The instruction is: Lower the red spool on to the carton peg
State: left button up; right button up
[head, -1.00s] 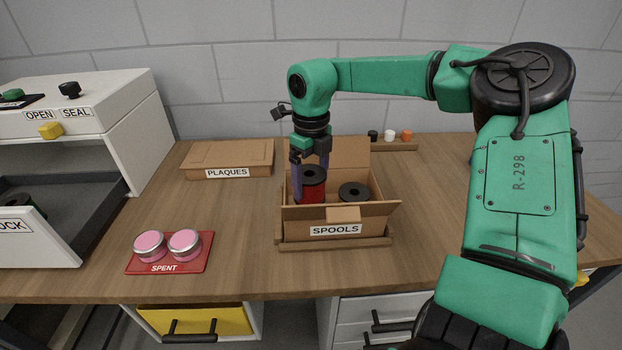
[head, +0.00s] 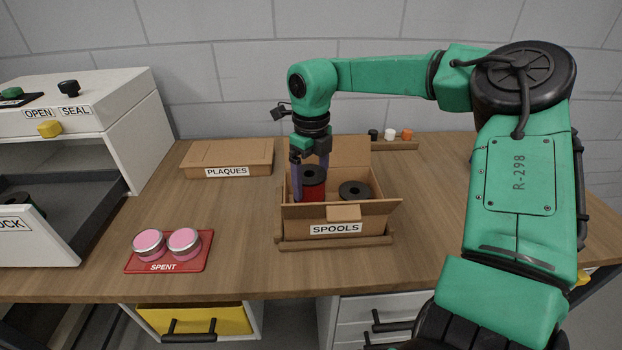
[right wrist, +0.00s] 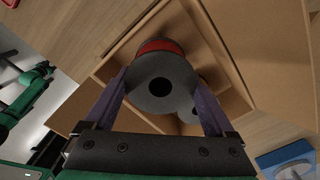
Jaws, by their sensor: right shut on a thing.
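The red spool (head: 313,191) with black flanges is upright inside the left part of the open spools carton (head: 289,222). It also shows in the right wrist view (right wrist: 160,88), with its dark centre hole facing the camera. My right gripper (head: 309,185) reaches down into the carton, and its purple fingers are shut on the spool from both sides. A second dark spool (head: 355,190) sits in the carton to the right. The carton peg under the red spool is hidden, so I cannot tell how far the spool is down on it. My left gripper is out of view.
A closed plaques box (head: 226,158) lies left of the carton. A red spent tray (head: 196,265) with two pink-topped tins is at the front left. The white sealing machine (head: 120,110) stands far left. A small rack (head: 398,145) is behind the carton. The table between is clear.

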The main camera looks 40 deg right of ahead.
jog(key=shift+f+b, duration=1.95)
jog(key=shift+f, duration=0.65)
jog(key=o, duration=1.2)
jog(key=shift+r+p, duration=2.1)
jog(key=shift+r, duration=0.9)
notch_tip(320, 180, up, 12)
jog(key=p, duration=0.9)
